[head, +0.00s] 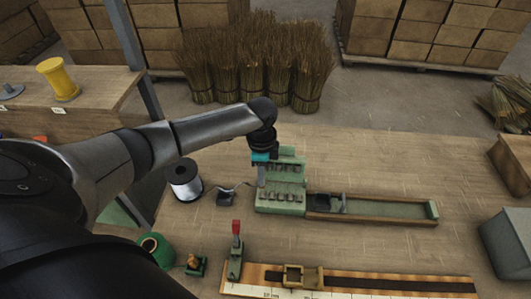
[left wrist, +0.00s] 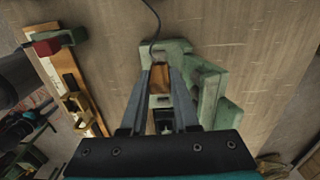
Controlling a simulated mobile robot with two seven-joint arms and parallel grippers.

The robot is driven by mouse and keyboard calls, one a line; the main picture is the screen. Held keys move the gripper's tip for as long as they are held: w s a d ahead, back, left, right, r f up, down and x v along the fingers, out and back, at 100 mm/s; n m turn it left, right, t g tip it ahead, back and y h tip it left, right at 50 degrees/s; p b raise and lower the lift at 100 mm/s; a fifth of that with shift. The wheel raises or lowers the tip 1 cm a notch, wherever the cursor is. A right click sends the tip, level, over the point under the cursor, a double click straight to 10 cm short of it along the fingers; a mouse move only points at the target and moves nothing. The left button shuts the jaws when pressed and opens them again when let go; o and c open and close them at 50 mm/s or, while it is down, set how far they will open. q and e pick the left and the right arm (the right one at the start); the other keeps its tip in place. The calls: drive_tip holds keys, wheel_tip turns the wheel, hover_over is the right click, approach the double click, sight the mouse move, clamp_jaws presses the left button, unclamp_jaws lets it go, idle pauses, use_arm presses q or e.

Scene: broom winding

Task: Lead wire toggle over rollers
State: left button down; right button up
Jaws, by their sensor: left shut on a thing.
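The green roller stand (head: 282,190) stands mid-table, with several small rollers in rows on its face. My left gripper (head: 261,182) points down at the stand's left edge. In the left wrist view my left gripper (left wrist: 160,68) is shut on a small tan piece, seemingly the wire toggle (left wrist: 161,80), between its fingers. The dark wire (left wrist: 154,25) runs to the fingertips. In the head view the wire (head: 240,187) runs from the silver spool (head: 185,182) past a small black block (head: 226,198) toward the gripper.
In front lie a red-handled lever (head: 236,240), a ruled board (head: 360,284) and a green spool (head: 155,250). A grey box (head: 508,245) stands at right.

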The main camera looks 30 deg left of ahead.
use_arm(q)
drive_tip(key=shift+d+f, duration=0.1)
drive_tip(key=shift+d, duration=0.05)
drive_tip(key=w+d+b, duration=0.1)
drive_tip(key=w+d, duration=0.1)
drive_tip(key=d, duration=0.2)
drive_tip(key=w+d+b, duration=0.2)
drive_tip(key=d, duration=0.3)
drive_tip(key=w+d+b, duration=0.2)
drive_tip(key=w+d, duration=0.1)
drive_tip(key=d, duration=0.2)
drive_tip(key=shift+d+f, duration=0.1)
drive_tip(key=shift+d, duration=0.25)
use_arm(e)
drive_tip(key=f, duration=0.4)
drive_tip(key=shift+s+a+f, duration=0.1)
drive_tip(key=shift+a+f, duration=0.15)
drive_tip(key=shift+f, duration=0.15)
